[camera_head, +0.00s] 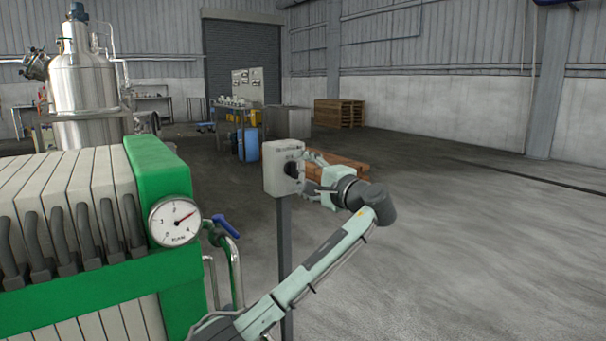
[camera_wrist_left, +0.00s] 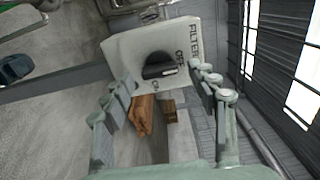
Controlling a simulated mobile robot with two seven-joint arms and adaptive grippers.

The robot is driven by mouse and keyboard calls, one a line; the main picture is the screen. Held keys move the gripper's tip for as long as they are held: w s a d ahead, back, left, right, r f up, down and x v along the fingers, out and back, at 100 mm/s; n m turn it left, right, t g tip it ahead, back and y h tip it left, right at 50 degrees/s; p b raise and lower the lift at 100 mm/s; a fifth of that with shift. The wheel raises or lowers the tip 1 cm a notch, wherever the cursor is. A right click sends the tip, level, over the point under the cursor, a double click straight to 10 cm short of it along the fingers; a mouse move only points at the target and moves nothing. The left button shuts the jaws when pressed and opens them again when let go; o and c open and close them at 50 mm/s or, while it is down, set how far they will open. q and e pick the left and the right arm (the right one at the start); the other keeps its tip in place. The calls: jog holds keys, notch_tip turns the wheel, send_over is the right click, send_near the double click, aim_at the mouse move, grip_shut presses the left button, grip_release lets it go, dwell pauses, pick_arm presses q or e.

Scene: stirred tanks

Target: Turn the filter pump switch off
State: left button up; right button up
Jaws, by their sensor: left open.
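The filter pump switch is a pale grey box (camera_head: 283,168) on a dark post in the head view. In the left wrist view its face (camera_wrist_left: 130,48) shows sideways, with the words FILTER, OFF and ON. Its round black knob (camera_wrist_left: 156,64) has a raised grip with a pale mark; I cannot tell surely which word it points to. My left gripper (camera_head: 303,166) faces the box from the right. In the left wrist view the gripper (camera_wrist_left: 160,78) is open, its two fingers on either side of the knob, with nothing between them. Contact cannot be told.
A green filter press (camera_head: 160,170) with a pressure gauge (camera_head: 174,221) and a blue-handled pipe (camera_head: 226,226) stands at left. A steel tank (camera_head: 88,80) stands behind it. Blue drums (camera_head: 249,145) and wooden pallets (camera_head: 338,113) are farther back. The floor at right is clear.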

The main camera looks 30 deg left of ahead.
pick_arm(q)
jog(key=shift+d, duration=0.1)
jog(key=v, duration=1.2)
